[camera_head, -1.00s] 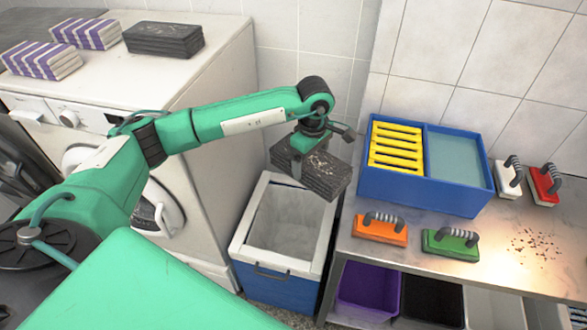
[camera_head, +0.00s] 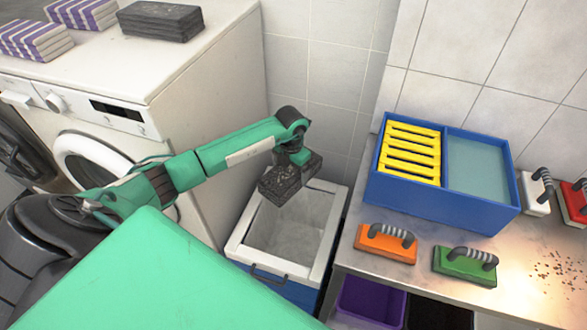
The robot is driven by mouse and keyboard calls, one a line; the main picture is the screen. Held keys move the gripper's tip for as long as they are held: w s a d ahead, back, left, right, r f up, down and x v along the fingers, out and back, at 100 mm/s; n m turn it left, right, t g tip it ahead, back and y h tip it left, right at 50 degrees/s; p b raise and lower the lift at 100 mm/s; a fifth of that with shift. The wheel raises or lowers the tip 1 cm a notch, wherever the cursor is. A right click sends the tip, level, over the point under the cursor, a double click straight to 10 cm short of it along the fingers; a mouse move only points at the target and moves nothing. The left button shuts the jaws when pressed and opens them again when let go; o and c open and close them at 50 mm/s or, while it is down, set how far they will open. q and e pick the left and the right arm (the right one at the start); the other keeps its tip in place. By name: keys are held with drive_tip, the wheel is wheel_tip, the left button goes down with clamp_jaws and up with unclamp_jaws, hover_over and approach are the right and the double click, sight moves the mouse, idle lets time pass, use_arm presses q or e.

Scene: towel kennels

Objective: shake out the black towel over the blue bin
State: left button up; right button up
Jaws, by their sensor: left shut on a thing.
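The black towel (camera_head: 287,184) is a folded dark bundle with light specks on it. My left gripper (camera_head: 297,160) is shut on it and holds it above the back left part of the blue bin's opening. The blue bin (camera_head: 283,289) stands on the floor between the washing machine and the table. It has a white rim and a grey inside, which looks empty where it shows. The gripper's fingertips are mostly hidden by the towel and the wrist. My right gripper is not in view.
A white washing machine (camera_head: 190,85) with an open round door stands left, bearing a folded black towel (camera_head: 160,20) and purple-striped towels (camera_head: 37,38). The metal table (camera_head: 400,275) at right holds a blue divided tray (camera_head: 440,205), several coloured brushes and brown crumbs (camera_head: 557,272).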

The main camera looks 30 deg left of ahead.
use_arm(q)
drive_tip(key=shift+a+f, duration=0.15)
drive_tip(key=shift+f, duration=0.2)
drive_tip(key=shift+f+b, duration=0.55)
drive_tip(key=shift+f, duration=0.05)
wheel_tip(320, 180, down, 2)
drive_tip(key=shift+f+b, duration=0.1)
drive_tip(key=shift+b, duration=0.55)
drive_tip(key=shift+f, duration=0.1)
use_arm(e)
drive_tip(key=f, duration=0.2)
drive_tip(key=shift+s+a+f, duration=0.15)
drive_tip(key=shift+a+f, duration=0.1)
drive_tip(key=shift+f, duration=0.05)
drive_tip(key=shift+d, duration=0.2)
